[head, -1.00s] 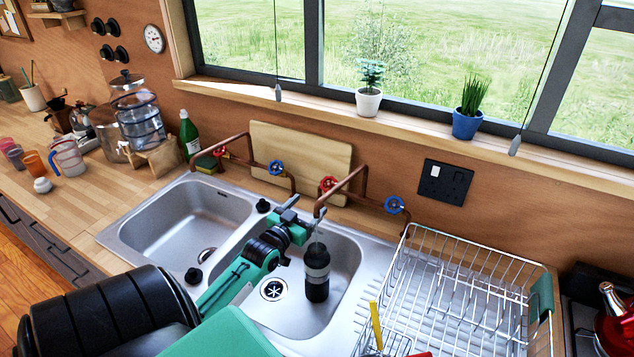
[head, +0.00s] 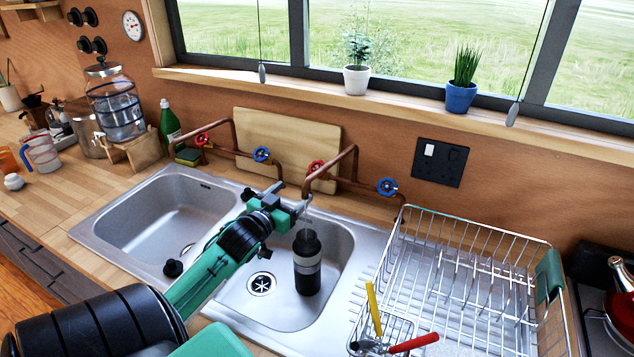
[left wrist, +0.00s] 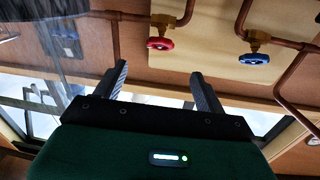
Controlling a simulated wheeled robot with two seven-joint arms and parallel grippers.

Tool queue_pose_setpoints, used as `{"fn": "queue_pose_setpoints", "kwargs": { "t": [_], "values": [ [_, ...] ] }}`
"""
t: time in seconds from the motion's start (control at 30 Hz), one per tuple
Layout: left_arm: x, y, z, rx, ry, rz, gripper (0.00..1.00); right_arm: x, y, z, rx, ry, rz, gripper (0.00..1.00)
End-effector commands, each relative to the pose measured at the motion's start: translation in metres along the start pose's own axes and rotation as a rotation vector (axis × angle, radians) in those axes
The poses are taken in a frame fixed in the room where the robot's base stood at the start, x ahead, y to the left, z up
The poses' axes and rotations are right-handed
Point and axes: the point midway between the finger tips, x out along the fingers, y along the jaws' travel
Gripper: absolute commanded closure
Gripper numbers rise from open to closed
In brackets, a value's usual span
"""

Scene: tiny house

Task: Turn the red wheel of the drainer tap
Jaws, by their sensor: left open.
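The drainer tap's red wheel (head: 316,168) sits on copper pipe at the right end of the wooden board, partly behind the pipe. In the left wrist view a red wheel (left wrist: 160,44) shows beyond the fingers, above the gap between them. My left gripper (head: 293,194) is open and empty, below and left of the red wheel in the head view and apart from it. Its two fingers also show in the left wrist view (left wrist: 158,88). The drainer tap's blue wheel (head: 387,187) is to the right. My right gripper is not in view.
The other tap has a red wheel (head: 201,140) and a blue wheel (head: 261,154). A black bottle (head: 307,262) stands in the right basin beneath the drainer tap's spout. A wire dish rack (head: 470,270) stands at right. The wooden board (head: 290,140) leans behind the pipes.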

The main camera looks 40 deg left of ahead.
Motion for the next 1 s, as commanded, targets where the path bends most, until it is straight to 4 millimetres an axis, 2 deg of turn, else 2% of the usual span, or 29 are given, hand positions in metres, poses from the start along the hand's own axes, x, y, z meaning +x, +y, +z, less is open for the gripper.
{"fn": "queue_pose_setpoints", "kwargs": {
  "t": [0.13, 0.27, 0.8, 1.0],
  "values": [
    [0.003, 0.0, -0.002, -0.002, 0.0, -0.005, 0.28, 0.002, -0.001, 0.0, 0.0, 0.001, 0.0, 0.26],
    [0.017, -0.001, -0.004, -0.002, 0.002, -0.005, 0.28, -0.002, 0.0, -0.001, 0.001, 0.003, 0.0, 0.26],
    [0.103, -0.001, -0.005, -0.001, 0.002, -0.004, 0.28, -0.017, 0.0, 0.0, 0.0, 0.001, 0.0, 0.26],
    [0.126, -0.001, -0.003, -0.001, 0.0, -0.004, 0.28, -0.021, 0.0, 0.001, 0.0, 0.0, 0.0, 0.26]
  ]
}}
